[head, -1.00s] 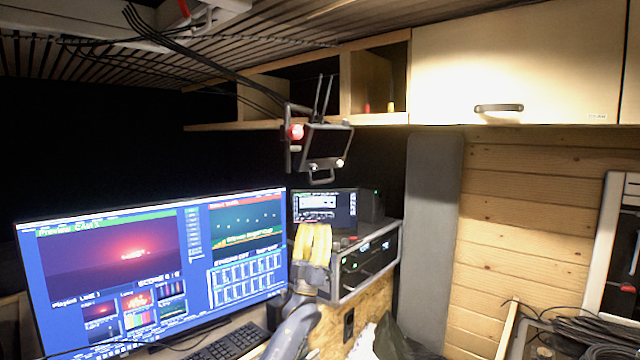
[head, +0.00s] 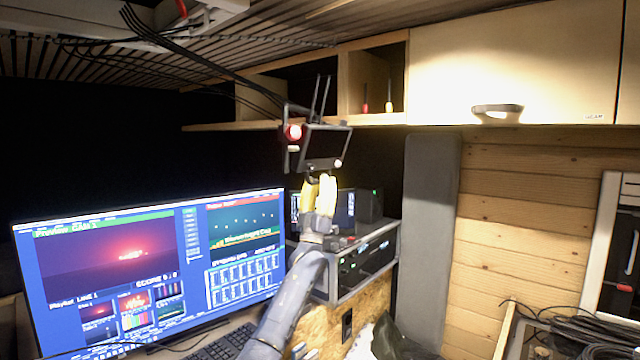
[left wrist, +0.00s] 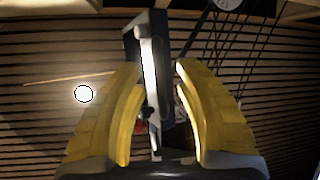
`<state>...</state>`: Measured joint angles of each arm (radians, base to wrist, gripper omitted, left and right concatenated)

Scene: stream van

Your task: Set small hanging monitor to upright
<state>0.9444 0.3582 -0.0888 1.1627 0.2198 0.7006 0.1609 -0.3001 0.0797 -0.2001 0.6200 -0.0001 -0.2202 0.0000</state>
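The small hanging monitor (head: 326,143) is a dark panel in a metal frame under the overhead shelf, with a red knob (head: 292,132) at its left. It looks tilted. My left gripper (head: 321,180), with yellow fingers, points up just below its lower edge and hides the frame's lower bar. In the left wrist view the monitor (left wrist: 150,70) shows edge-on between my left gripper's spread fingers (left wrist: 158,72). Gaps show on both sides, so the gripper is open around it and not clamped. My right gripper is not in view.
A large screen (head: 150,265) stands at lower left, with a keyboard (head: 222,345) before it. A rack of equipment (head: 365,262) is behind my left arm. Cables (head: 210,68) run from the ceiling to the monitor's mount. A wooden cupboard (head: 530,65) hangs at upper right.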

